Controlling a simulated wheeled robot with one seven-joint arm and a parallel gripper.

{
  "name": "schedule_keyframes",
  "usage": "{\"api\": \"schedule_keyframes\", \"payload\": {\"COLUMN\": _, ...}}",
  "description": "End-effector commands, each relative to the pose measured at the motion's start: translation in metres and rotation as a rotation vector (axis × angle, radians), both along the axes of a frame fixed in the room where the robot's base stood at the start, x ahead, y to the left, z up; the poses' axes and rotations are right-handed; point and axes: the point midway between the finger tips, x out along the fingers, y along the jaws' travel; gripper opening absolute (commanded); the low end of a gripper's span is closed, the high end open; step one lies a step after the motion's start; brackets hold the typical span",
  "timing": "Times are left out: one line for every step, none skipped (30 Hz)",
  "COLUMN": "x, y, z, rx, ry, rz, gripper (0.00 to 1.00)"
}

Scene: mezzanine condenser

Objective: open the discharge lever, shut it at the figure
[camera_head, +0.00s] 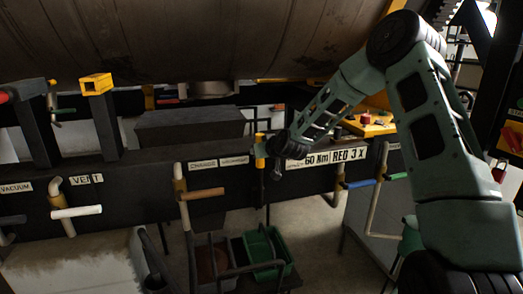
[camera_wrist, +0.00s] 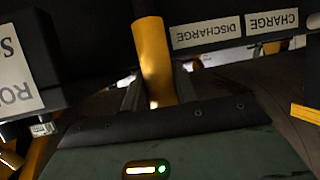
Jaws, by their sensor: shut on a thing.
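A yellow upright handle (camera_head: 260,152) stands at the right end of the labels reading CHARGE and DISCHARGE (camera_head: 219,162) on the dark beam. I take it for the discharge lever. In the wrist view the yellow handle (camera_wrist: 153,60) stands between my fingers, with the DISCHARGE label (camera_wrist: 207,33) upside down beside it. My gripper (camera_head: 269,158) is shut on this handle; the fingertips are small and dark in the head view. My arm reaches in from the right. No readout with a changing figure is legible.
A pipe with an orange-brown handle (camera_head: 201,194) hangs left of the gripper. A green bin (camera_head: 263,252) is below. A white plate reading RED 3 x (camera_head: 349,153) and a blue handle (camera_head: 359,184) are to the right. A large brown drum (camera_head: 180,40) hangs overhead.

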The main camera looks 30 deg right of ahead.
Motion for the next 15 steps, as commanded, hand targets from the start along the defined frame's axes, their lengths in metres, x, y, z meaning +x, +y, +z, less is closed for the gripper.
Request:
{"api": "schedule_keyframes", "payload": {"x": 0.0012, "y": -0.0014, "z": 0.0007, "rx": 0.0, "ry": -0.004, "rz": -0.004, "gripper": 0.0}}
{"api": "schedule_keyframes", "payload": {"x": 0.0012, "y": -0.0014, "z": 0.0007, "rx": 0.0, "ry": -0.004, "rz": -0.004, "gripper": 0.0}}
{"api": "schedule_keyframes", "payload": {"x": 0.0013, "y": -0.0015, "z": 0.0009, "rx": 0.0, "ry": -0.005, "rz": -0.004, "gripper": 0.0}}
{"api": "schedule_keyframes", "payload": {"x": 0.0013, "y": -0.0015, "z": 0.001, "rx": 0.0, "ry": -0.005, "rz": -0.004, "gripper": 0.0}}
{"api": "schedule_keyframes", "payload": {"x": 0.0014, "y": -0.0015, "z": 0.0011, "rx": 0.0, "ry": -0.006, "rz": -0.004, "gripper": 0.0}}
{"api": "schedule_keyframes", "payload": {"x": 0.0014, "y": -0.0016, "z": 0.0012, "rx": 0.0, "ry": -0.006, "rz": -0.004, "gripper": 0.32}}
{"api": "schedule_keyframes", "payload": {"x": 0.0015, "y": -0.0016, "z": 0.0012, "rx": 0.0, "ry": -0.007, "rz": -0.004, "gripper": 0.4}}
{"api": "schedule_keyframes", "payload": {"x": 0.0014, "y": -0.0015, "z": 0.0012, "rx": 0.0, "ry": -0.007, "rz": -0.004, "gripper": 0.48}}
{"api": "schedule_keyframes", "payload": {"x": 0.0013, "y": -0.0014, "z": 0.0011, "rx": 0.0, "ry": -0.007, "rz": -0.004, "gripper": 0.5}}
{"api": "schedule_keyframes", "payload": {"x": 0.0012, "y": -0.0013, "z": 0.0011, "rx": 0.0, "ry": -0.006, "rz": -0.004, "gripper": 0.5}}
{"api": "schedule_keyframes", "payload": {"x": 0.0012, "y": -0.0013, "z": 0.0011, "rx": 0.0, "ry": -0.006, "rz": -0.004, "gripper": 0.5}}
{"api": "schedule_keyframes", "payload": {"x": 0.001, "y": -0.0012, "z": 0.001, "rx": -0.001, "ry": -0.006, "rz": -0.003, "gripper": 0.5}}
{"api": "schedule_keyframes", "payload": {"x": 0.001, "y": -0.0011, "z": 0.0011, "rx": 0.0, "ry": -0.006, "rz": -0.002, "gripper": 0.5}}
{"api": "schedule_keyframes", "payload": {"x": 0.001, "y": -0.001, "z": 0.0011, "rx": 0.0, "ry": -0.006, "rz": -0.002, "gripper": 0.5}}
{"api": "schedule_keyframes", "payload": {"x": 0.0009, "y": -0.001, "z": 0.0011, "rx": 0.0, "ry": -0.006, "rz": -0.002, "gripper": 0.5}}
